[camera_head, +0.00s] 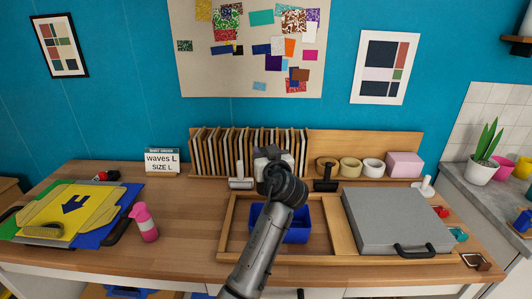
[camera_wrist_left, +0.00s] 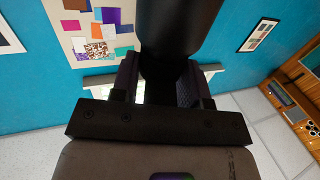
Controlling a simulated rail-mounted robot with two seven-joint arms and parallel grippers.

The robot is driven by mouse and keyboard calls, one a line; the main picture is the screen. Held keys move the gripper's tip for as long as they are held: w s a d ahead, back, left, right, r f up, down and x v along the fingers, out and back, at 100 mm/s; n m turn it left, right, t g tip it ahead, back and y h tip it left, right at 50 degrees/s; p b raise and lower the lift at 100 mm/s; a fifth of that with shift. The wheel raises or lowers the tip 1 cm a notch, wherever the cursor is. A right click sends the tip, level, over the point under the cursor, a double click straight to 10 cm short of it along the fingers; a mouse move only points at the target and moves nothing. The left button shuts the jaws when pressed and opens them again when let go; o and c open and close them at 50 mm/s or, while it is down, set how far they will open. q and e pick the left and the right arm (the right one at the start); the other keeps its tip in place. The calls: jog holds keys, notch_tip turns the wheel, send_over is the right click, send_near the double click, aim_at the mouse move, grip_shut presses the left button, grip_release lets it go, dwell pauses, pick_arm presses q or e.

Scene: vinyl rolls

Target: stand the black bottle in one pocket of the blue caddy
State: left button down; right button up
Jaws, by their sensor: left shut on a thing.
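The black bottle (camera_wrist_left: 178,35) shows in the left wrist view as a dark cylinder between the fingers of my left gripper (camera_wrist_left: 158,88), which is shut on it. In the head view my left gripper (camera_head: 271,158) is above the back of the wooden tray, in front of the upright boards. I cannot make out the bottle there, behind my wrist. The blue caddy (camera_head: 297,235) sits in the left part of the tray, below and in front of the gripper. My forearm covers part of it, and its pockets cannot be told apart. My right gripper is not in view.
A grey flat-lidded box (camera_head: 395,220) fills the right side of the wooden tray (camera_head: 342,236). A pink spray bottle (camera_head: 145,222) stands at left beside yellow and blue sheets (camera_head: 75,210). Tape rolls (camera_head: 350,167) line the back. Bare tabletop lies left of the tray.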

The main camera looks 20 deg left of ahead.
pick_arm(q)
jog(key=shift+f+b, duration=0.15)
jog(key=shift+b, duration=0.25)
notch_tip(320, 180, down, 4)
jog(key=b, duration=0.3)
jog(key=shift+f+b, duration=0.1)
jog(key=shift+b, duration=0.2)
jog(key=shift+s+f+b, duration=0.1)
jog(key=shift+f+b, duration=0.85)
jog(key=shift+f, duration=0.25)
jog(key=shift+f, duration=0.1)
jog(key=shift+f+b, duration=0.4)
jog(key=shift+b, duration=0.2)
jog(key=shift+f, duration=0.15)
